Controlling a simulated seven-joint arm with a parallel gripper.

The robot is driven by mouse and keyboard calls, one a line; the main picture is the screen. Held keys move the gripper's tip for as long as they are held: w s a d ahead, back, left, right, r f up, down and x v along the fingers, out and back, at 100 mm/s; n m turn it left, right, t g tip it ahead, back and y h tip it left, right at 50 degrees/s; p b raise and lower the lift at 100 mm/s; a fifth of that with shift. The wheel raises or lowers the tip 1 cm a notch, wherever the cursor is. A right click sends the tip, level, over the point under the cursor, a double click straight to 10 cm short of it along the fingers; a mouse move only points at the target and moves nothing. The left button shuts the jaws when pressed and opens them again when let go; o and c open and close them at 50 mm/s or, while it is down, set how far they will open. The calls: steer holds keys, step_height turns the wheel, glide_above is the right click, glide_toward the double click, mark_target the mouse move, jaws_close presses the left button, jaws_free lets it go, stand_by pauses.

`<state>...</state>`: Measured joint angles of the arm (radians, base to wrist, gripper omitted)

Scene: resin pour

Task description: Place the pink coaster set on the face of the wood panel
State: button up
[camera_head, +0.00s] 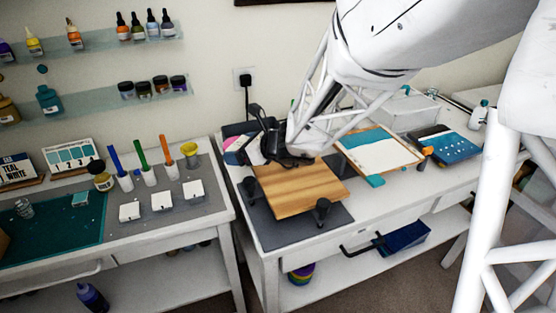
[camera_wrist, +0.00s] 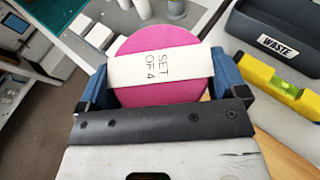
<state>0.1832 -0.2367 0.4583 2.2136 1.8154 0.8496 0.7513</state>
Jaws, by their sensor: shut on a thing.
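The pink coaster set (camera_wrist: 160,38) is a round stack with a white paper band reading "SET OF 4". In the wrist view it sits between the blue fingers of my gripper (camera_wrist: 160,80), which is shut on it. In the head view my gripper (camera_head: 272,150) is over the back left part of the wood panel (camera_head: 300,190), and the set is hard to make out there. The wood panel is a striped brown board lying flat on a dark grey mat, with dark knobs at its edges. Its corner also shows at lower right in the wrist view (camera_wrist: 285,150). The panel's back edge is partly hidden by my gripper.
A dark bin marked WASTE (camera_wrist: 275,35) and a yellow spirit level (camera_wrist: 280,82) lie right of my gripper in the wrist view. A framed white board (camera_head: 378,150) lies right of the panel. The left table holds pens and white blocks (camera_head: 162,200).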

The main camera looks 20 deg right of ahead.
steer(key=s+d+r+m+t+h, duration=0.1)
steer(key=s+d+m+h, duration=0.1)
steer(key=d, duration=0.6)
steer(key=s+d+r+m+t+h, duration=0.1)
steer(key=s+d+r+m+h, duration=0.1)
steer(key=d, duration=0.7)
steer(key=shift+s+t, duration=0.3)
steer(key=shift+s, duration=0.45)
steer(key=shift+a+f, duration=0.1)
glide_above(303, 174)
steer(key=shift+f, duration=3)
steer(key=shift+f, duration=1.85)
steer(key=shift+f, duration=0.2)
steer(key=o, duration=0.8)
steer(key=shift+c, duration=0.2)
steer(key=shift+r, duration=0.2)
